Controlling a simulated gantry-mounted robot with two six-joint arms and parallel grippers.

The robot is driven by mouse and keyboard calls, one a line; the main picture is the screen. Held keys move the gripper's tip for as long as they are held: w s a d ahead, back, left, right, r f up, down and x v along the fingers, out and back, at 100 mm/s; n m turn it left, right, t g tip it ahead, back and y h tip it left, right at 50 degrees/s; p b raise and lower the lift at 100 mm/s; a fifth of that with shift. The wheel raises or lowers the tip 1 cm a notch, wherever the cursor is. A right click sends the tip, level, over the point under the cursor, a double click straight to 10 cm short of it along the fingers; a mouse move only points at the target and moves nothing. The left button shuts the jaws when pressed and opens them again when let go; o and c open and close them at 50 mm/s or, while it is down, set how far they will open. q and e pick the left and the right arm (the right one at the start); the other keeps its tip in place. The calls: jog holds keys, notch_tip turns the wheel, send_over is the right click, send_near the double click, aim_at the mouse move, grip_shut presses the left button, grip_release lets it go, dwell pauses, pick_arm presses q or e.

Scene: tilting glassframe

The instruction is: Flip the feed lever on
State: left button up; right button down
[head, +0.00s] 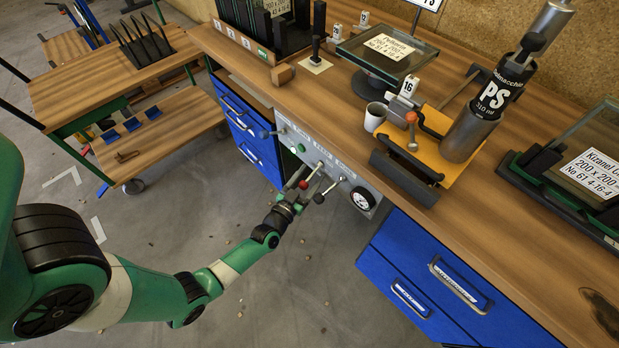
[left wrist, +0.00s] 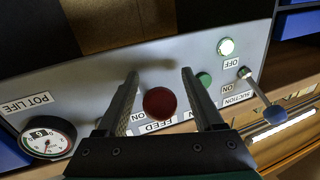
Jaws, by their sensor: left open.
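The feed lever shows as a red ball knob (head: 303,184) on the grey control panel (head: 342,193) at the front of the bench. In the left wrist view the red knob (left wrist: 160,103) sits between my two fingers, with visible gaps on both sides. Its shaft is mostly hidden behind the knob. A FEED label and an ON label are beside it; no OFF label for it is readable. My left gripper (head: 307,182) is open around the knob and shows in the left wrist view (left wrist: 160,75). My right gripper is out of view.
A suction lever with a blue knob (left wrist: 275,114) is beside the feed lever. Open floor lies in front.

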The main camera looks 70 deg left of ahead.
pick_arm(q)
grip_shut()
dwell(0.3)
dwell(1.1)
